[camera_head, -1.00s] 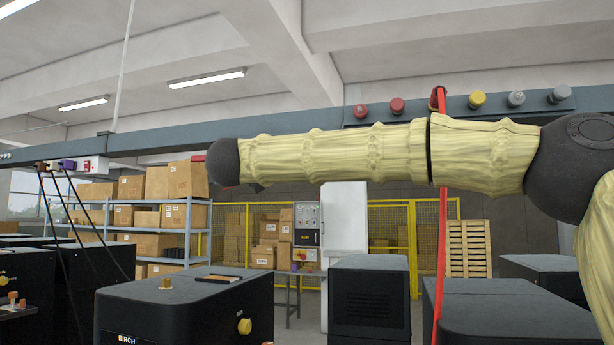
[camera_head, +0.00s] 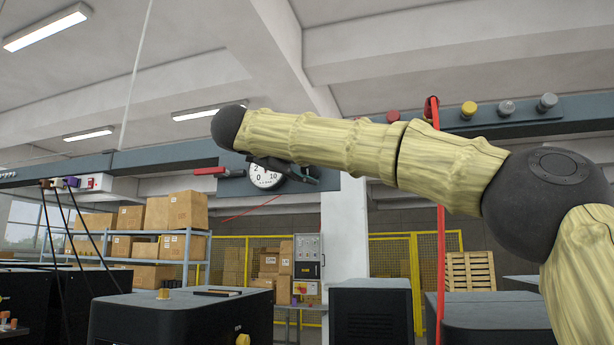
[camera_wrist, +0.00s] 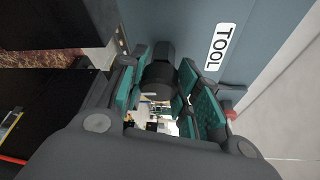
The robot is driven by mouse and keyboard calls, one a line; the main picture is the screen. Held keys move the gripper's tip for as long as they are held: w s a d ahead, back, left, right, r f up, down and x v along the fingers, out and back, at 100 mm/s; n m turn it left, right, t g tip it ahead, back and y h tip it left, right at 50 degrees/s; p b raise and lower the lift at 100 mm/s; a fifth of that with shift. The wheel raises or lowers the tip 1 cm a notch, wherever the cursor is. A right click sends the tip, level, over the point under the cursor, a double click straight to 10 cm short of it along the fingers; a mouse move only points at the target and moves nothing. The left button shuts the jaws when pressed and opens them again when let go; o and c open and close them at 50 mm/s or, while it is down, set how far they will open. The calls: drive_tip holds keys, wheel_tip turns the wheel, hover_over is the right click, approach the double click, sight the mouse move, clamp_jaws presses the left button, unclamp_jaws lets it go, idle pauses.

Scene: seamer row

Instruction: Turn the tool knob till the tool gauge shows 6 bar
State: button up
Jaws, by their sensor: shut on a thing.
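The tool knob (camera_wrist: 158,74) is a dark round knob on the blue-grey panel in the wrist view, beside a white label (camera_wrist: 221,46) reading TOOL. My gripper (camera_wrist: 161,88) has its teal-padded fingers closed around the knob from both sides. In the head view a white round gauge (camera_head: 266,176) shows below my forearm, marked 2, 0 and 10. My arm covers its upper part, and its needle is too small to read. The dark fingers of my gripper (camera_head: 288,170) show beside it, and the knob is hidden there.
A red-handled lever (camera_head: 209,171) is left of the gauge on the overhead beam (camera_head: 165,157). A red hose (camera_head: 440,230) hangs down. Black machines (camera_head: 180,318) stand below, with boxed shelves (camera_head: 187,245) behind.

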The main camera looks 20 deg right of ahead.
drive_tip(key=shift+f+m, duration=0.1)
drive_tip(key=shift+m, duration=0.3)
drive_tip(key=o, duration=1)
drive_tip(key=v, duration=1.2)
drive_tip(key=shift+r, duration=0.3)
drive_tip(key=shift+d, duration=0.1)
